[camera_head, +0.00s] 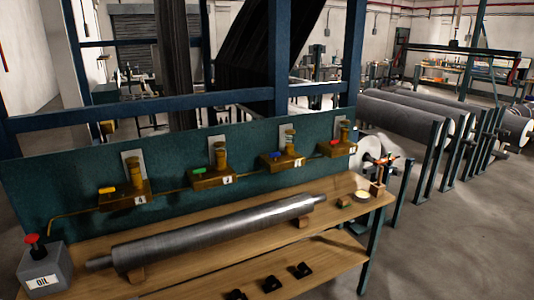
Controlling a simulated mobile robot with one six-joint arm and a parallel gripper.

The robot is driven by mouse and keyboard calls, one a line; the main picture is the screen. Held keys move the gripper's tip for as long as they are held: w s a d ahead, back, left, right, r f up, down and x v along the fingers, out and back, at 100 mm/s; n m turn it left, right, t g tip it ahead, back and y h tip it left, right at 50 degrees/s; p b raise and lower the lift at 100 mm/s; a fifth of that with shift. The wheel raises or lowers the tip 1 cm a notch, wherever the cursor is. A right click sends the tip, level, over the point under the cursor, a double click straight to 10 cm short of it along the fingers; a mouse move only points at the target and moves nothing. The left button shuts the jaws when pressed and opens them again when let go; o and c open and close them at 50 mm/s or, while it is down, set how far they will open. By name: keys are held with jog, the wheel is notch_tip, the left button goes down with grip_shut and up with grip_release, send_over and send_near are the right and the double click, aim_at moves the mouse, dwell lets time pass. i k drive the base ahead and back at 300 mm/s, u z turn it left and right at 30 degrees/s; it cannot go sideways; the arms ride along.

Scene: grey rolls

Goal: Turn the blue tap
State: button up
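The blue tap (275,156) has a small blue handle on a brass valve body, mounted on the teal back panel above the wooden bench. It is between the green tap (200,171) on its left and the red tap (335,142) on its right. A small white numbered label is on its front; the number is too small to read surely. A yellow tap (107,190) is at the far left of the row. My gripper is not in view.
A long grey roller (220,230) lies on the wooden bench (215,267) below the taps. Several small black parts (271,284) lie near the front edge. Open floor (450,230) is at the right.

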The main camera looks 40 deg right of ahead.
aim_at(275, 155)
jog(key=z, duration=0.05)
jog(key=i, duration=1)
jog(key=u, duration=0.15)
jog(key=k, duration=0.95)
jog(key=z, duration=0.2)
jog(key=i, duration=0.65)
jog(key=u, duration=0.05)
